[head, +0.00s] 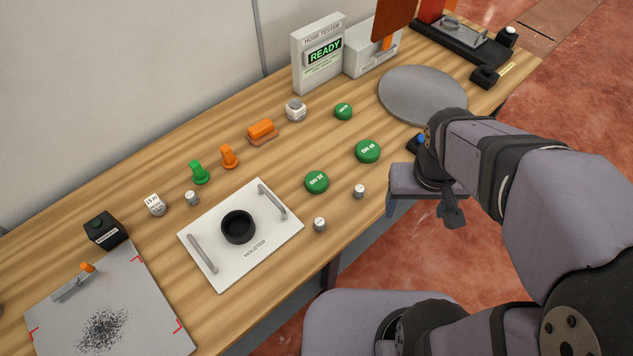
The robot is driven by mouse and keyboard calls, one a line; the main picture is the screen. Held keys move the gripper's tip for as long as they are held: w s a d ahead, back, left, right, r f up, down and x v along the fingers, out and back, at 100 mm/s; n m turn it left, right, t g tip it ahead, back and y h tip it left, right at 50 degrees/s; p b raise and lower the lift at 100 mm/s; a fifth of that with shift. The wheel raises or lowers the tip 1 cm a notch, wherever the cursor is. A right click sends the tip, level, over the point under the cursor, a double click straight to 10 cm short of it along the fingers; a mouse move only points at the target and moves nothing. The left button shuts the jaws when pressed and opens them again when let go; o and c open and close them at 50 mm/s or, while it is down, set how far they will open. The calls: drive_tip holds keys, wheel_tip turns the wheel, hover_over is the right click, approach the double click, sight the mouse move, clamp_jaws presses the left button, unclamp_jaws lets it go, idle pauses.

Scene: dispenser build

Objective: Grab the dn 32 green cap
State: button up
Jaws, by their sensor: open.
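Small metal cylinders (359,191) and (320,225) stand close to the DN 32 cap. The white plate (207,222) carries a black ring (237,227) and two handles. A grey disc (422,92), the hose tester (318,55) and orange pieces (262,131) stand behind.

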sight(323, 184)
drive_tip(key=w+r+n+t+y+b, duration=0.15)
drive_tip(key=w+n+t+b, duration=0.35)
drive_tip(key=w+t, duration=0.9)
drive_tip(key=s+a+f+n+g+y+b, duration=0.25)
drive_tip(key=a+n+g+y, duration=0.45)
drive_tip(key=a+y, duration=0.5)
drive_tip(key=shift+m+h, duration=0.6)
drive_tip(key=shift+h, duration=0.15)
drive_tip(key=f, duration=0.9)
drive_tip(key=a+f, duration=0.1)
drive_tip(key=f, duration=0.3)
drive_tip(key=shift+a+f+b, duration=0.1)
drive_tip(key=shift+f+b, duration=0.2)
drive_tip(key=shift+f, duration=0.05)
drive_tip(key=shift+g, duration=0.3)
drive_tip(key=shift+p+x, duration=0.45)
drive_tip(key=shift+x, duration=3.15)
drive_tip(key=shift+w+r, duration=0.1)
drive_tip(key=shift+r, duration=0.05)
drive_tip(key=c, duration=1.1)
